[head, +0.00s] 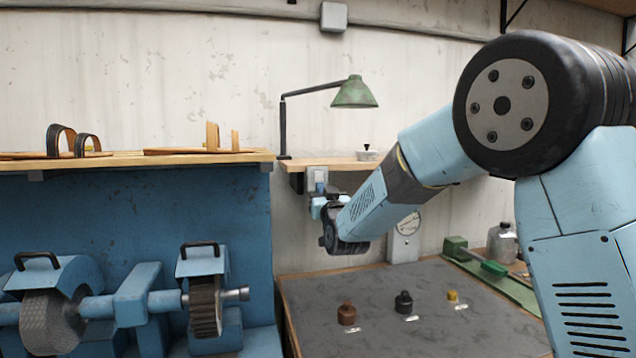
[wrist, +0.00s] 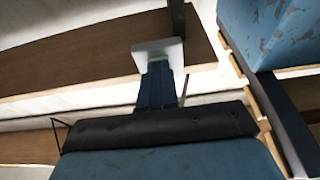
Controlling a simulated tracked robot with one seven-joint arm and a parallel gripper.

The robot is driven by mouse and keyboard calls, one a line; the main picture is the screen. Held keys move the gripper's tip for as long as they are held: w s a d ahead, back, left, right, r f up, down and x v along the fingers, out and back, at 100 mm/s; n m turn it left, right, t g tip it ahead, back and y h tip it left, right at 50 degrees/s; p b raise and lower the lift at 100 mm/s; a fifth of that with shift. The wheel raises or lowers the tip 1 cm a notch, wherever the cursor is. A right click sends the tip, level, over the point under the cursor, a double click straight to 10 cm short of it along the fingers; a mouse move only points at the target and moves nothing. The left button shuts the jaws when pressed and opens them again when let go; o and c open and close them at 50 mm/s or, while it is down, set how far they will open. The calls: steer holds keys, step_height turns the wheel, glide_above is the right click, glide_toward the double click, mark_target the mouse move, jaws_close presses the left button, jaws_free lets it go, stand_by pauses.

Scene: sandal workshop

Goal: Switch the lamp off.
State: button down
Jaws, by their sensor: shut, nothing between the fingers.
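A green-shaded lamp (head: 355,93) on a dark jointed arm stands at the shelf's left end in the head view. A pale switch plate (head: 318,177) sits on the shelf's front edge below the lamp post. My gripper (head: 318,203) is shut and empty, right at the plate. In the wrist view my gripper (wrist: 160,72) points at the pale plate (wrist: 158,50) and its tips hide part of it. I cannot tell whether they touch. The switch's rocker is hidden or too small to read. I cannot tell from the shade whether the lamp is lit.
A small shelf (head: 345,164) carries a lidded pot (head: 367,153). A shelf with sandals (head: 130,158) stands over the blue grinding machine (head: 130,300) at left. Several small bottles stand on the grey bench mat (head: 440,325). A dial gauge (head: 405,240) is behind my arm.

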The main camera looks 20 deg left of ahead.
steer(key=s+d, duration=0.4)
steer(key=s, duration=0.2)
steer(key=shift+s, duration=0.4)
stand_by(0.3)
steer(key=s+d+m+g+h, duration=0.1)
steer(key=s+d+g+h, duration=0.2)
steer(key=d, duration=1)
steer(key=s+d+m+g+h, duration=0.1)
steer(key=s+d+g+h, duration=0.15)
steer(key=d, duration=0.95)
steer(key=s+d+f+m+g+h, duration=0.2)
steer(key=s+d+f+g, duration=0.1)
steer(key=s+d, duration=0.6)
steer(key=s+d+f+m+g+h, duration=0.2)
steer(key=s+d+f, duration=0.4)
steer(key=s, duration=1.1)
steer(key=d+g+h, duration=0.1)
steer(key=d+g, duration=0.1)
steer(key=d, duration=0.1)
steer(key=shift+s+d, duration=0.2)
